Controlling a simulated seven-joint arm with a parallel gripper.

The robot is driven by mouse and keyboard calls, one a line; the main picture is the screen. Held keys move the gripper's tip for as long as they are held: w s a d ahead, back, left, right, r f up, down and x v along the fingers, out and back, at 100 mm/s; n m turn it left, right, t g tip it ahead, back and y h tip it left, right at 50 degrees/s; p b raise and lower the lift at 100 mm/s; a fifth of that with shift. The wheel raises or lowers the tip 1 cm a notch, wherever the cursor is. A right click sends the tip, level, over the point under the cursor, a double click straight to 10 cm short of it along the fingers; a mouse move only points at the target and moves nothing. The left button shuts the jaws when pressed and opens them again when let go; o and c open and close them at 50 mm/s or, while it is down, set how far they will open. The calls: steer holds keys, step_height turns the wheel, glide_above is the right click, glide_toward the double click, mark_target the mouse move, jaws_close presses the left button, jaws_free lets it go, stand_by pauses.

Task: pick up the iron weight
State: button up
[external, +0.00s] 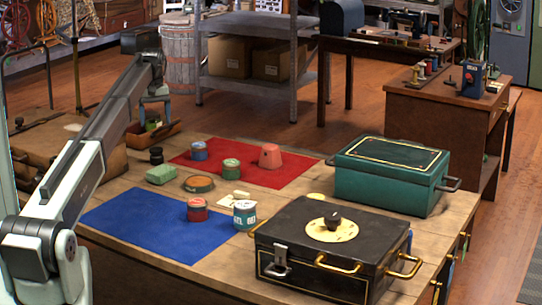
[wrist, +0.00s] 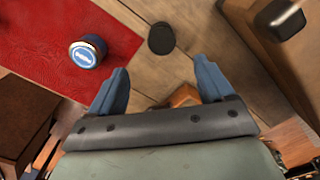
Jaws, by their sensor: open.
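The iron weight looks like a small black knobbed piece (external: 156,155), standing upright on the wooden table just left of the red mat. In the wrist view a dark round top (wrist: 161,38), apparently the same weight, lies beyond the fingertips, about midway between them. My gripper (external: 155,113) hangs at the table's far left, above and apart from the weight, over a small wooden tray. In the wrist view my gripper (wrist: 161,80) has its two blue fingers wide apart, with nothing held between them.
The red mat (external: 287,174) carries a blue tin (external: 199,151), a green tin (external: 231,169) and a reddish block (external: 270,156). A green block (external: 161,174) stands near the weight. The wooden tray (external: 139,136) and brown case (external: 90,150) lie left. The blue mat (external: 145,225) is mostly clear.

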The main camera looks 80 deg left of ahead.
mark_target(156, 149)
step_height(156, 149, down, 8)
steer(key=shift+s+f, duration=0.2)
steer(key=shift+f, duration=2.5)
steer(key=shift+r, duration=0.1)
jaws_close()
